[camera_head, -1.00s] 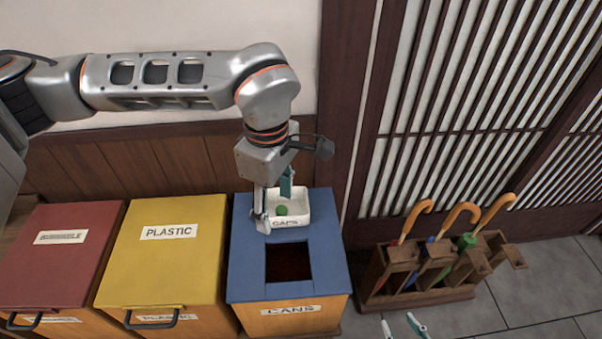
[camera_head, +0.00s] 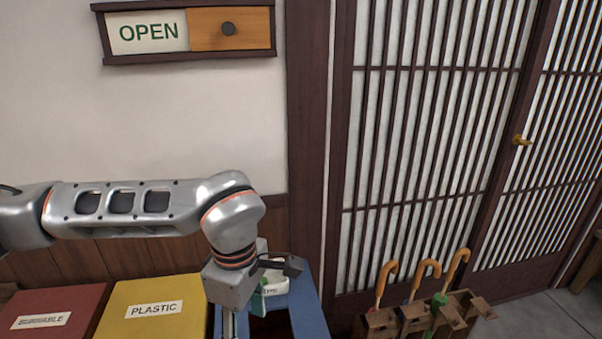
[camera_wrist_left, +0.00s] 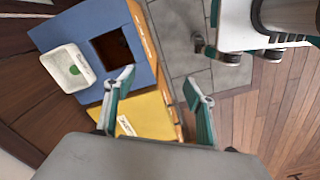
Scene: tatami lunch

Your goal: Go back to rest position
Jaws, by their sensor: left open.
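My left gripper (camera_head: 246,315) is low in the head view, in front of the blue cans bin and partly cut off by the bottom edge. In the left wrist view its two teal-padded fingers (camera_wrist_left: 158,90) are wide apart with nothing between them. A white caps tray (camera_head: 275,286) stands at the back of the blue bin's top, partly hidden by the gripper. In the left wrist view the tray (camera_wrist_left: 50,73) shows a green cap (camera_wrist_left: 74,70) in it, apart from the fingers. My right gripper is not in view.
The blue bin (camera_head: 312,310) has a dark square opening. A yellow plastic bin (camera_head: 150,295) and a red bin (camera_head: 60,300) stand left of it. An umbrella rack (camera_head: 400,318) stands to the right. A wall with an OPEN sign (camera_head: 150,32) and a lattice door (camera_head: 430,130) are behind.

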